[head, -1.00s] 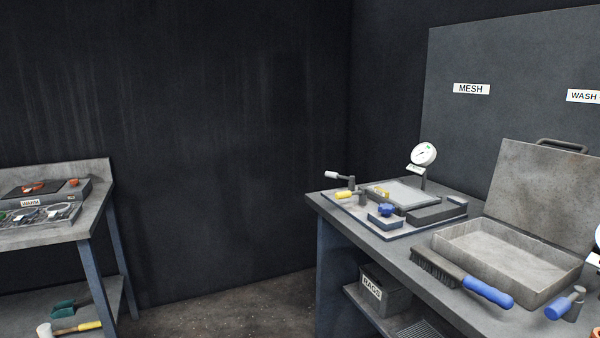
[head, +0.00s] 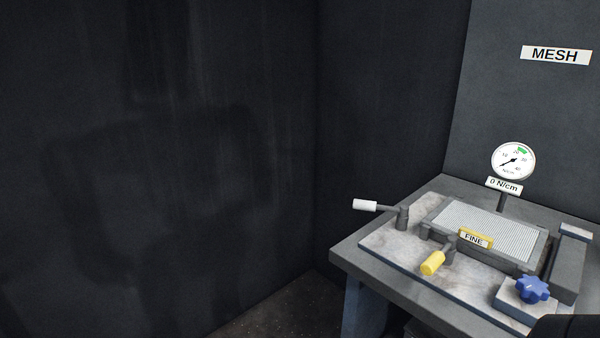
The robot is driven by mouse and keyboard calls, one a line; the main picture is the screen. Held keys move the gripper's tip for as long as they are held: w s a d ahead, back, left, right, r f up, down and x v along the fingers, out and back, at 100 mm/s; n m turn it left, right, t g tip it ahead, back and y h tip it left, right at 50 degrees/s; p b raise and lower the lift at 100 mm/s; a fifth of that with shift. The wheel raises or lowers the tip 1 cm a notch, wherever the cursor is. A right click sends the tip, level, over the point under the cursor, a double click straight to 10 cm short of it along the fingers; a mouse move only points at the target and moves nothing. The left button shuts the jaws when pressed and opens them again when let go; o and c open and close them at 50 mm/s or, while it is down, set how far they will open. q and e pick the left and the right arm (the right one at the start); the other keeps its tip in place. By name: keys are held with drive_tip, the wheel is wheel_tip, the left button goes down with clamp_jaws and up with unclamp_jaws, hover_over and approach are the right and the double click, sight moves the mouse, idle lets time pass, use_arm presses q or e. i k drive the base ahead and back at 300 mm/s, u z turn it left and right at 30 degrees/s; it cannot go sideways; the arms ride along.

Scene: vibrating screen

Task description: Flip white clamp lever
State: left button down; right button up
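The white clamp lever (head: 366,206) is at the left back corner of a fixture plate (head: 388,243) on the bench. Its white grip points left, out past the bench's edge, from a dark pivot post (head: 402,219). A yellow-gripped lever (head: 433,262) stands nearer, at the front of the mesh frame. The mesh panel (head: 492,222) lies in the frame with a yellow tag reading FINE (head: 476,239). Neither of my grippers shows in the head view.
A dial gauge (head: 513,161) with a sign reading 0 N/cm (head: 504,185) stands behind the mesh. A blue star knob (head: 534,289) sits at the front right. Dark walls close in behind and left. A dark shape covers the bottom right corner.

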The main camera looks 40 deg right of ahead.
sight(358, 204)
drive_tip(key=i, duration=1.75)
drive_tip(key=z, duration=3.5)
drive_tip(key=i, duration=0.55)
drive_tip(key=u, duration=0.1)
